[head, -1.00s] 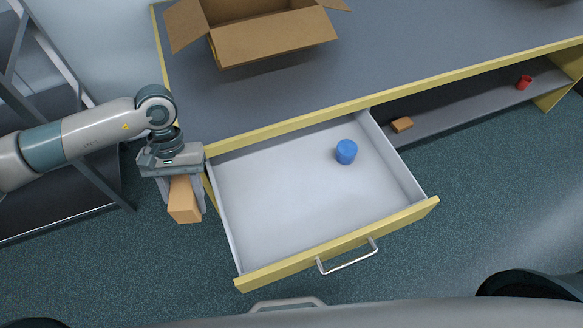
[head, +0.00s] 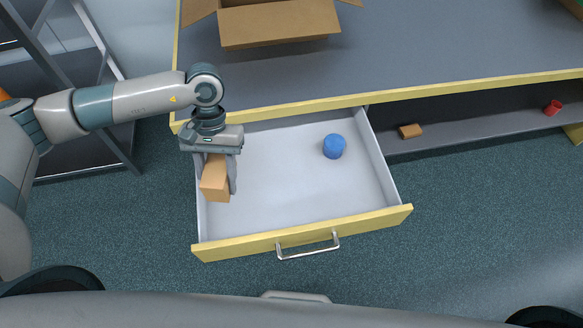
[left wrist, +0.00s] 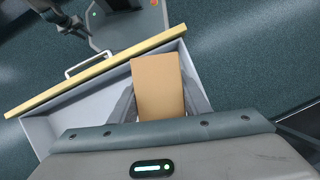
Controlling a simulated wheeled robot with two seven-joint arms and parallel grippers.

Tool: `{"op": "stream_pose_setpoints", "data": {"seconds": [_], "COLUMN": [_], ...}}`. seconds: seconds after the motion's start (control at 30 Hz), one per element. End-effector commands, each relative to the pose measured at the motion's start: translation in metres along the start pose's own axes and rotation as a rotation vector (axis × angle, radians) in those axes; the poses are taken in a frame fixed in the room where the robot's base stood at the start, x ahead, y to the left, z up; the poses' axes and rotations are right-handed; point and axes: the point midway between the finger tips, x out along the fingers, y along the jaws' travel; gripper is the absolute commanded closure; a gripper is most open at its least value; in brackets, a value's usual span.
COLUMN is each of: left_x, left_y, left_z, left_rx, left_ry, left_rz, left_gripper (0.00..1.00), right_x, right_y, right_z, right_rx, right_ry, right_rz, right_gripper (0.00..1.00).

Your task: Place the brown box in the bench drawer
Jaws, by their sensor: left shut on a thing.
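The brown box (head: 215,183) is a small orange-brown block held in my left gripper (head: 217,172). The gripper is shut on it, over the left end of the open bench drawer (head: 275,190). In the left wrist view the brown box (left wrist: 158,86) sits between the fingers with the drawer's yellow front (left wrist: 95,72) beyond it. The drawer is pulled out, with a light inside, a yellow front and a metal handle (head: 308,246). A blue cylinder (head: 333,146) stands in its back right part.
An open cardboard box (head: 280,24) stands on the bench top (head: 420,50). A shelf under the bench holds another small brown block (head: 410,131) and a red cup (head: 552,107). A dark metal rack (head: 90,150) stands at left. The drawer's middle and front are clear.

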Motion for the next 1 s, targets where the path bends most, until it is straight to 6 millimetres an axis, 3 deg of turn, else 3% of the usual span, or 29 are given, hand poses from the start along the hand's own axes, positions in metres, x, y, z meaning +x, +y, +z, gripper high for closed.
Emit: {"op": "stream_pose_setpoints", "data": {"seconds": [0.27, 0.47, 0.77, 1.0], "left_x": [0.003, 0.018, 0.054, 0.076], "left_y": [0.002, 0.010, 0.026, 0.025], "left_z": [0.000, -0.002, -0.009, -0.016], "left_rx": [-0.028, -0.183, -0.694, -1.169], "left_ry": [-0.001, -0.005, -0.008, -0.007], "left_rz": [0.014, 0.078, 0.289, 0.486], "left_gripper": [0.90, 0.90, 0.90, 0.90], "right_x": [0.000, -0.002, -0.006, -0.009], "right_y": [0.002, 0.008, 0.011, 0.011], "right_z": [-0.001, 0.000, 0.000, 0.000], "right_rx": [-0.001, -0.002, -0.001, -0.001], "right_ry": [0.001, 0.000, -0.001, -0.001], "right_rz": [0.002, 0.008, 0.011, 0.011], "right_gripper": [0.69, 0.69, 0.69, 0.69]}}
